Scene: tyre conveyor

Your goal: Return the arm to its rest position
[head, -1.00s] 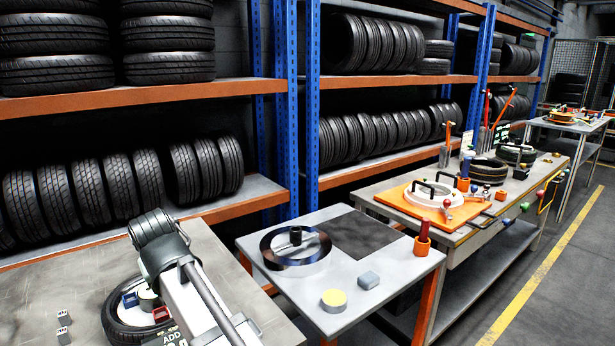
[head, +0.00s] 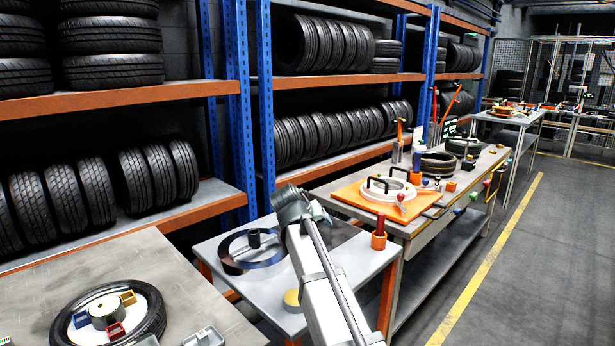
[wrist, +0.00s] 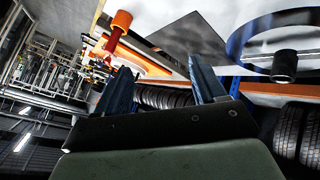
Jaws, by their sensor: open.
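My gripper (wrist: 163,88) shows in the wrist view with its two dark fingers apart and nothing between them. In the head view my arm reaches up from the bottom, over the small middle table (head: 205,250). The gripper fingers are hidden there behind my own wrist. Near the gripper in the wrist view are an orange holder (wrist: 122,20) with a red piece and a large dark ring (wrist: 240,35) around a black cylinder (wrist: 285,66).
A tyre (head: 155,322) with coloured blocks lies on the left table (head: 220,310). A yellow-topped disc (head: 292,300) sits beside my arm. The right bench (head: 345,182) carries an orange board. Tyre racks (head: 150,243) stand behind; the floor (head: 540,260) at right is clear.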

